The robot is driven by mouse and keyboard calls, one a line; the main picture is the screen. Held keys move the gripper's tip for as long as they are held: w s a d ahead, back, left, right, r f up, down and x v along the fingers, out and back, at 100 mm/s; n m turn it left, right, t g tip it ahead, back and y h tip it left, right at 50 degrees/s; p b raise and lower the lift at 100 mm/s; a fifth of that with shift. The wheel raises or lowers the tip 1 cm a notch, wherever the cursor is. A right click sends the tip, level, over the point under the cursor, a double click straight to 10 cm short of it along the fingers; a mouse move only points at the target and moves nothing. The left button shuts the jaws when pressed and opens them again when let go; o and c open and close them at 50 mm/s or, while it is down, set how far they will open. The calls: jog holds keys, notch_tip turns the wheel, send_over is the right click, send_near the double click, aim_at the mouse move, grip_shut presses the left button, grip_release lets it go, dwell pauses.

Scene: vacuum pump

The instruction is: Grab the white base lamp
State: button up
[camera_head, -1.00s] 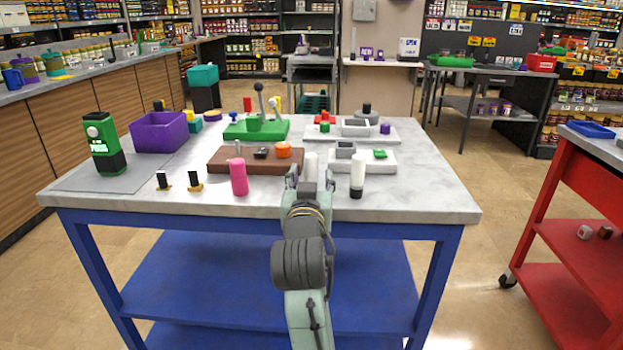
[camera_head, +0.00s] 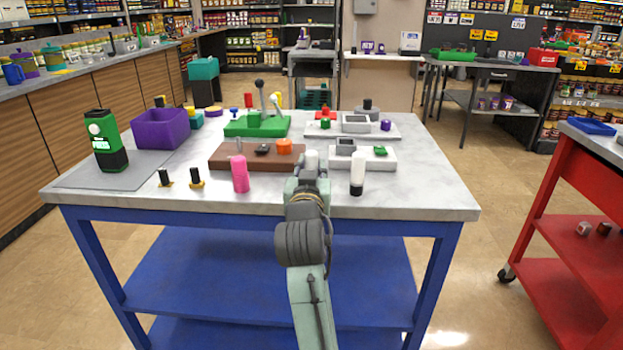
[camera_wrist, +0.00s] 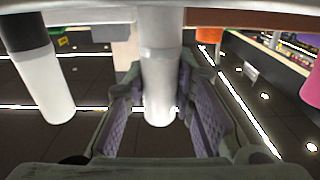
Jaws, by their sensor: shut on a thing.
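The white base lamp is a plain white cylinder (camera_head: 312,160) near the table's front edge, partly hidden behind my gripper (camera_head: 309,178) in the head view. In the wrist view my gripper (camera_wrist: 160,92) has its two purple-lined fingers on either side of the white lamp (camera_wrist: 160,62), shut on it. The lamp looks upright; whether it touches the table cannot be told. A similar white lamp with a black base (camera_head: 357,173) stands just to the right; it shows at the left in the wrist view (camera_wrist: 42,85).
A pink cylinder (camera_head: 240,174) stands left of my gripper. A brown board (camera_head: 225,160) with an orange knob (camera_head: 284,146) and a white block (camera_head: 378,162) with grey and green parts lie close behind. The table's (camera_head: 430,195) front right is clear.

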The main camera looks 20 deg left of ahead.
aim_at(310, 156)
grip_shut()
jog(key=shift+r, duration=0.1)
jog(key=shift+r, duration=0.55)
jog(key=shift+s+r+b, duration=0.25)
jog(key=shift+r, duration=0.35)
jog(key=shift+s+r+b, duration=0.2)
jog(key=shift+r, duration=0.35)
jog(key=a+r+b+v, duration=0.1)
jog(key=b+v, duration=0.7)
jog(key=v, duration=0.7)
jog(key=shift+s+r+b, duration=0.2)
jog(key=shift+r+b, duration=0.05)
jog(key=shift+b, duration=0.1)
